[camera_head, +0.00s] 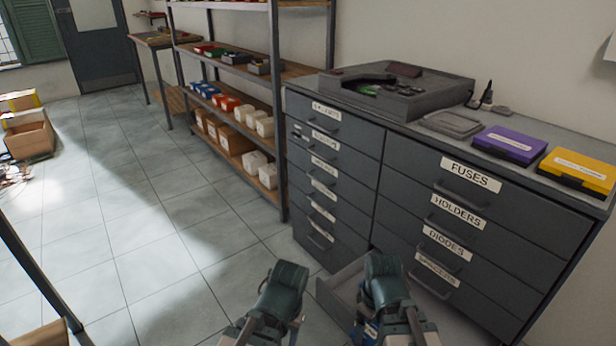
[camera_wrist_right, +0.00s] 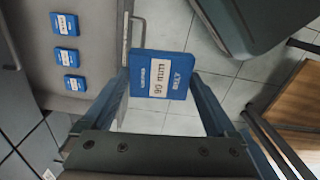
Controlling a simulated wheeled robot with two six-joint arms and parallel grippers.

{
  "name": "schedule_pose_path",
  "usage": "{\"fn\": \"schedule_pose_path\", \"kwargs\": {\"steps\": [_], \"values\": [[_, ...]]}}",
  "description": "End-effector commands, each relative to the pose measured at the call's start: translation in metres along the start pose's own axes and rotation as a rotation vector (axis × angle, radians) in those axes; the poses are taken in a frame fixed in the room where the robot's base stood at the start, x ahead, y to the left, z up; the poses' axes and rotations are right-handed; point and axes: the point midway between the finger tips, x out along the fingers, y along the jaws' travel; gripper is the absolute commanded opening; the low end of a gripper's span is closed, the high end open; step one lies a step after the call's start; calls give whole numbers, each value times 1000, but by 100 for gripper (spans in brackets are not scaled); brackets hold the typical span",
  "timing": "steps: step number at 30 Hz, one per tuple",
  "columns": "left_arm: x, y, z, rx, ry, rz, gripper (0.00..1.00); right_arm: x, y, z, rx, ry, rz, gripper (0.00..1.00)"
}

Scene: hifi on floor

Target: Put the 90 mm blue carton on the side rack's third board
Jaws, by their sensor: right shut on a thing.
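The blue carton (camera_wrist_right: 161,77) labelled "90 mm BELT" is held between the fingers of my right gripper (camera_wrist_right: 165,95) in the right wrist view. In the head view my right gripper (camera_head: 390,335) is low at the front of the cabinet, with a sliver of blue beside it. My left gripper (camera_head: 262,332) is to its left over the floor; its fingertips are unclear. A dark post (camera_head: 35,270) and a wooden board corner (camera_head: 45,336) show at lower left. Wooden boards (camera_wrist_right: 293,105) also show at right in the wrist view. I cannot tell which board is the third.
An open grey drawer (camera_head: 340,290) sits low on the grey cabinet (camera_head: 450,210); the wrist view shows smaller blue cartons (camera_wrist_right: 66,55) in a drawer. A shelf rack (camera_head: 270,75) with boxes stands behind. The tiled floor (camera_head: 130,220) at left is mostly clear.

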Motion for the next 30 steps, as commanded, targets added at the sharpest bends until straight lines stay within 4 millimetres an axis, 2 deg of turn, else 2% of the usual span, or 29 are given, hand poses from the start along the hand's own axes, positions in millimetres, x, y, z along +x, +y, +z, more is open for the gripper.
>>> {"fn": "schedule_pose_path", "kwargs": {"steps": [1,21,25,30], "values": [[-28,-3,2,-1,0,0,50,-28,0,0,0,0,0,40],[-200,-19,12,-8,-2,3,50,-201,0,0,0,0,0,40],[-226,-22,14,-9,-2,4,50,-228,0,0,0,0,0,40],[-240,-23,14,-10,-3,4,50,-241,0,0,0,0,0,40]]}}
